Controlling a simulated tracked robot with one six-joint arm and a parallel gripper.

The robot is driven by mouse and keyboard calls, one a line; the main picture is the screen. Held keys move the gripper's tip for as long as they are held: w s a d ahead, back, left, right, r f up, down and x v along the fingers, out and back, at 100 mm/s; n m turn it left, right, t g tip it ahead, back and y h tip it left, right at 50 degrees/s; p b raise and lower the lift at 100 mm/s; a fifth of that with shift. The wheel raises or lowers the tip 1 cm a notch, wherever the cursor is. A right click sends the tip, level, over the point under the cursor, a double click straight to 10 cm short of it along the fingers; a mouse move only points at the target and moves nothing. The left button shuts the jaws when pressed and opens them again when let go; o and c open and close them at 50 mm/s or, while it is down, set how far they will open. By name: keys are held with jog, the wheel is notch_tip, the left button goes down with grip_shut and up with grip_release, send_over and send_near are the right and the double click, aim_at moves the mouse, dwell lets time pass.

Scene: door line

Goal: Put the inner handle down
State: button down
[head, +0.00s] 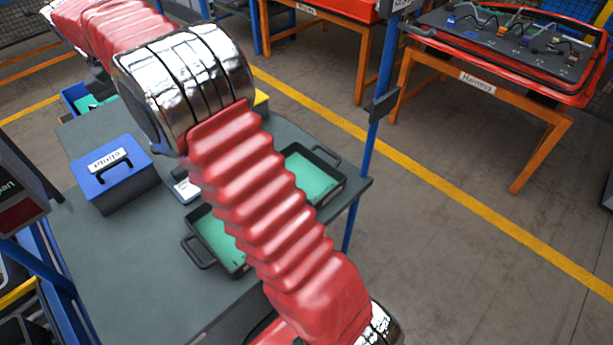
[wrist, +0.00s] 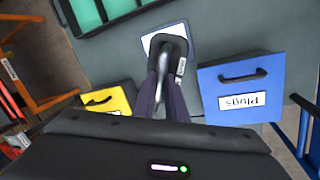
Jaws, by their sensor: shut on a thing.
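My gripper (wrist: 164,85) is shut on the inner handle (wrist: 168,50), which has a dark plate, a grey lever and a small white label. In the wrist view the handle appears over a white pad with a blue edge (wrist: 147,36). I cannot tell whether it touches the pad or hangs just above it. In the head view part of the pad (head: 184,190) shows beside my arm, which hides the gripper and handle.
A blue box labelled Plugs (head: 112,178) stands left on the grey table (head: 120,250). A yellow box (wrist: 108,100) stands on the pad's other side. Green-lined trays (head: 312,175) lie close by. The table's front left is clear.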

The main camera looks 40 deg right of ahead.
jog(key=s+d+f+m+y, duration=0.2)
jog(key=s+d+m, duration=1)
jog(key=m, duration=0.3)
jog(key=s+d+f+m+t+y, duration=0.1)
jog(key=s+d+f+m+y, duration=0.1)
jog(key=s+d+m, duration=0.9)
jog(key=d+m+y, duration=0.1)
jog(key=d+m, duration=0.1)
jog(key=m, duration=0.3)
jog(key=shift+s+d+f, duration=0.25)
jog(key=shift+s+f, duration=0.1)
jog(key=shift+f, duration=0.1)
jog(key=shift+f, duration=3)
jog(key=shift+f, duration=0.1)
jog(key=shift+f, duration=1.8)
